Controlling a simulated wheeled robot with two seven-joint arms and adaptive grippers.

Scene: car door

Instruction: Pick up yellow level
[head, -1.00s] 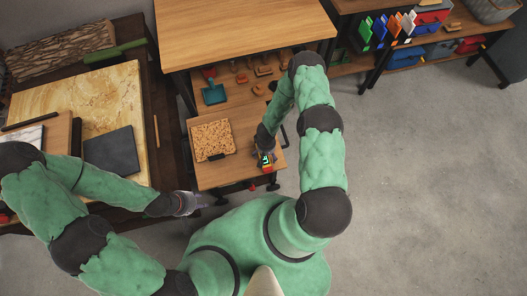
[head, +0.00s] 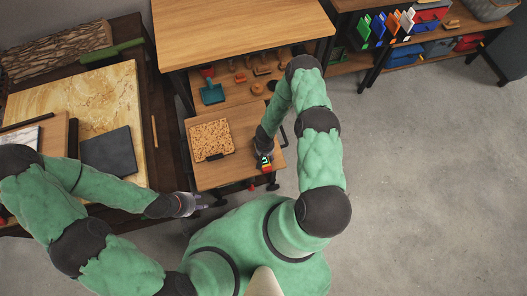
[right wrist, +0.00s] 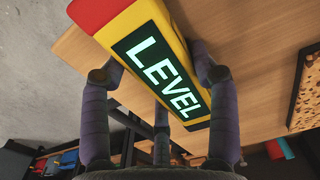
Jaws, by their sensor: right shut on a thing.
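In the head view the level (head: 264,166) is small and partly hidden by my right gripper (head: 264,155), over the right part of the small wooden table (head: 235,177). My left gripper (head: 193,204) is empty, left of the table's front edge; its finger opening is too small to judge.
A cork-like board (head: 211,138) lies on the small table, left of the level. A teal dustpan (head: 212,94) and several small wooden pieces lie behind it. A larger wooden table (head: 240,30) stands at the back. The floor (head: 430,190) at right is clear.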

